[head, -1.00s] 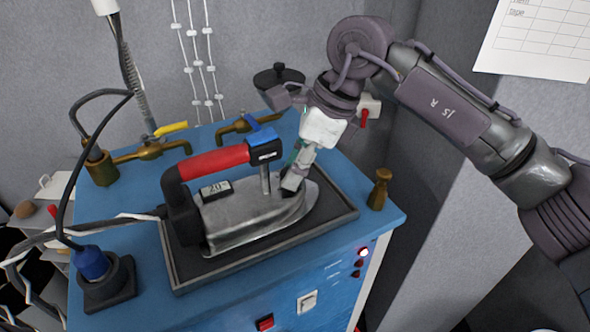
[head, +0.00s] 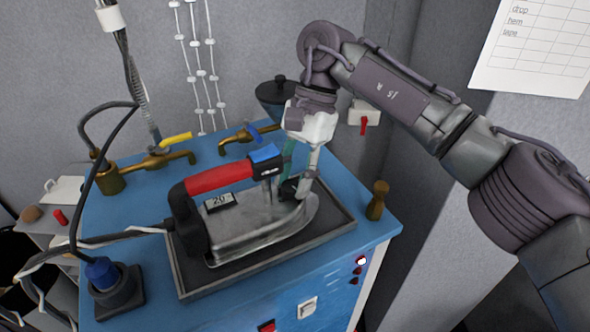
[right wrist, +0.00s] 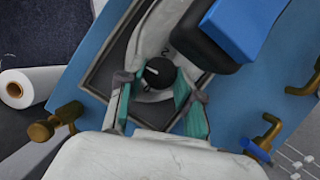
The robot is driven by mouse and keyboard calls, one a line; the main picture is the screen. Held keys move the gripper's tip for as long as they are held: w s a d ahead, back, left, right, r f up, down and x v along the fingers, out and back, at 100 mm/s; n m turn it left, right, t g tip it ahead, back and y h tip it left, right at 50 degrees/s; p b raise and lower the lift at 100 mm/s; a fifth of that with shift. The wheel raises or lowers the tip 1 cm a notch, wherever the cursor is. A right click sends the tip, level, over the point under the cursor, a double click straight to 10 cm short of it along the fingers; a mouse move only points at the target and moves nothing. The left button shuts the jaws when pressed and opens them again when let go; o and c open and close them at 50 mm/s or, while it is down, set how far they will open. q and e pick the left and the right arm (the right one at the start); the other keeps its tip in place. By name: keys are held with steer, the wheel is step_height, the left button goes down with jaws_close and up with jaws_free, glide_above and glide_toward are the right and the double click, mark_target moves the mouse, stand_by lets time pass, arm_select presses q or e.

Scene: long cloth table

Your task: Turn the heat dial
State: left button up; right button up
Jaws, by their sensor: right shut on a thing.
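The iron (head: 262,222) has a grey metal body, a red handle and a small plate reading 20; it rests on a dark tray (head: 182,279). Its heat dial (head: 289,187) is a round black knob on top of the body near the front. In the right wrist view the dial (right wrist: 157,74) shows a white pointer mark towards the left, with a numeral on the iron above it. My right gripper (head: 297,189) reaches down from above, its fingers on either side of the dial and shut on it. My left gripper is not in view.
The tray lies on a blue cabinet top (head: 140,197). Brass taps (head: 158,161) stand behind the iron, and a small brass post (head: 377,200) stands at the right corner. A cable runs left from the iron. A white spool (right wrist: 17,90) shows in the right wrist view.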

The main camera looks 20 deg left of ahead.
steer(key=n+p, duration=0.1)
steer(key=n, duration=0.1)
steer(key=n+h+p, duration=0.1)
steer(key=n, duration=0.1)
steer(key=shift+a+r+n+h, duration=0.2)
steer(key=shift+n+h, duration=0.1)
steer(key=shift+f+n+h+p, duration=0.1)
steer(key=shift+n+h+p, duration=0.55)
steer(key=shift+n, duration=0.85)
steer(key=o, duration=0.9)
steer(key=shift+c, duration=0.2)
steer(key=shift+f, duration=0.1)
